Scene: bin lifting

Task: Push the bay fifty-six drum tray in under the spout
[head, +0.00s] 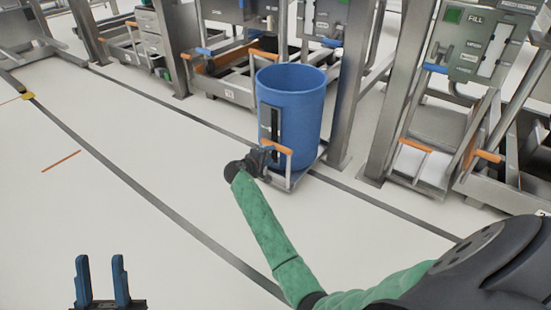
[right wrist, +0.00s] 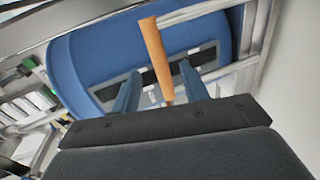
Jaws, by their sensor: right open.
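A blue drum (head: 300,100) stands upright on a low metal tray (head: 290,181) in front of the bay frames. The tray has an upright orange-topped handle (head: 277,147) on its near side. My right gripper (head: 263,158) is at this handle. In the right wrist view the orange bar (right wrist: 155,55) lies between the two open blue fingers of the right gripper (right wrist: 160,75), and the blue drum (right wrist: 85,70) is just beyond. Whether a finger touches the bar is unclear. My left gripper (head: 100,263) is open and empty at the lower left. I cannot read this bay's number.
Metal posts (head: 352,90) flank the drum. Another bay with an orange handle (head: 415,145) and a "FILL" panel (head: 485,40) is at right. More orange-handled trays (head: 215,75) are at left. Dark lines cross the white floor (head: 150,220), which is open in front.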

